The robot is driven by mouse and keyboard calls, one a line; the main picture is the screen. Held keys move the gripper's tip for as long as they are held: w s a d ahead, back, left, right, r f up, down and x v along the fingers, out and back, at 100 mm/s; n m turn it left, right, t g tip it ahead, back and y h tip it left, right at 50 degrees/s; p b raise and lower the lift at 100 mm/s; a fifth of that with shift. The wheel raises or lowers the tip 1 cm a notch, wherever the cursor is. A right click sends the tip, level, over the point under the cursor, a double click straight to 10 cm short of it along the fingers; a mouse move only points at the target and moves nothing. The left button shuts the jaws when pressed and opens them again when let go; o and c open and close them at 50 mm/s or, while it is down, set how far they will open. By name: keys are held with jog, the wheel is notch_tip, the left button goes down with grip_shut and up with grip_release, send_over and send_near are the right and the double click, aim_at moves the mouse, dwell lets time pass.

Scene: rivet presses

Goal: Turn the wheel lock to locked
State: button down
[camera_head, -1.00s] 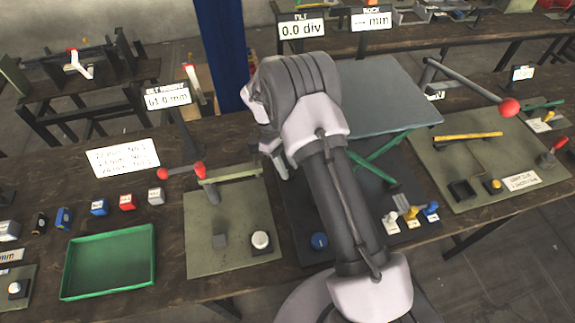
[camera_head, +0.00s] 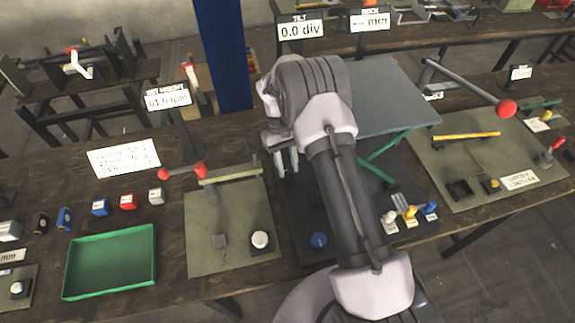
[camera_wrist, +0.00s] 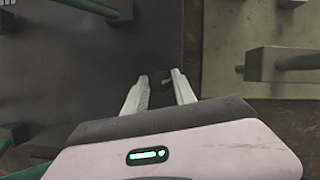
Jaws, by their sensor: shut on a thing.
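My gripper (camera_head: 283,173) points down beside the left edge of the lift table (camera_head: 385,95), which has a grey top and green crossed legs. In the wrist view my gripper (camera_wrist: 159,76) has its two pale fingers around a small dark part (camera_wrist: 157,82) near the edge of the dark base plate. This small part appears to be the wheel lock. The fingers mostly hide it, and its position, locked or not, cannot be read. In the head view my arm covers much of the lift table's base.
A press with a red-knobbed lever (camera_head: 199,169) stands just left of my gripper. A green tray (camera_head: 110,262) and several small coloured blocks lie farther left. Coloured knobs (camera_head: 410,213) stand right of my arm. Another press with a long red-knobbed lever (camera_head: 507,108) is at the right.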

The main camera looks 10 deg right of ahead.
dwell(0.3)
jog(key=c, duration=1)
grip_release()
